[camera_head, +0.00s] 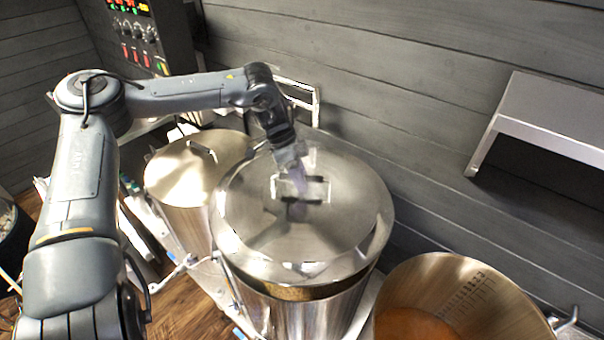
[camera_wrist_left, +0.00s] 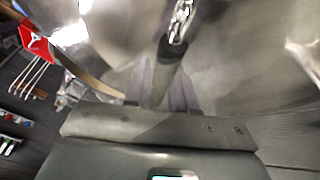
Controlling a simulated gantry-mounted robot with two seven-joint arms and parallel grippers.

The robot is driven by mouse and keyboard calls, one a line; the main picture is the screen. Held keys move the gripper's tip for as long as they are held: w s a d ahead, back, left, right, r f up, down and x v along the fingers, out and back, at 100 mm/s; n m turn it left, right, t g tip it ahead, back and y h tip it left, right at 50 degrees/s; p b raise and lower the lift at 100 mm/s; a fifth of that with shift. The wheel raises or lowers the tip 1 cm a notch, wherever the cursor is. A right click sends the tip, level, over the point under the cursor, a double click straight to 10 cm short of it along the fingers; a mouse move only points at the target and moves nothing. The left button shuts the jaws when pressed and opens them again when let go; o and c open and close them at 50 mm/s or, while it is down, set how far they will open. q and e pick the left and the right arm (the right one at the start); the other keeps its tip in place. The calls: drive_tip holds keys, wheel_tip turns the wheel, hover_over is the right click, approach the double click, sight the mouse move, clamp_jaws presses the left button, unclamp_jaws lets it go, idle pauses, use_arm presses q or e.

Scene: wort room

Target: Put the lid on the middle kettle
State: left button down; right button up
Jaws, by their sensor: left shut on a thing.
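The round steel lid (camera_head: 345,225) hangs over the middle kettle (camera_head: 295,318) in the head view. My left gripper (camera_head: 301,188) is shut on the lid's handle at its centre, and the handle also shows in the left wrist view (camera_wrist_left: 181,25). The lid sits a little back from the kettle's front. A strip of the kettle's brownish inside shows below the lid's near edge. The lid hides most of the kettle's rim, so contact at the back cannot be told. My right gripper is not in view.
The left kettle (camera_head: 180,172) has its own lid on. The right kettle (camera_head: 440,300) is open, with orange liquid inside. A control panel (camera_head: 148,35) stands at the back left. A metal shelf (camera_head: 550,115) juts from the grey wall on the right.

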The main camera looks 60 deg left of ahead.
sight(301, 194)
use_arm(q)
drive_tip(key=shift+d, duration=0.15)
wheel_tip(301, 194, down, 6)
drive_tip(key=b, duration=0.4)
drive_tip(key=shift+r+b, duration=0.1)
drive_tip(key=shift+b, duration=0.25)
drive_tip(key=shift+f+b, duration=0.8)
drive_tip(key=shift+f, duration=0.5)
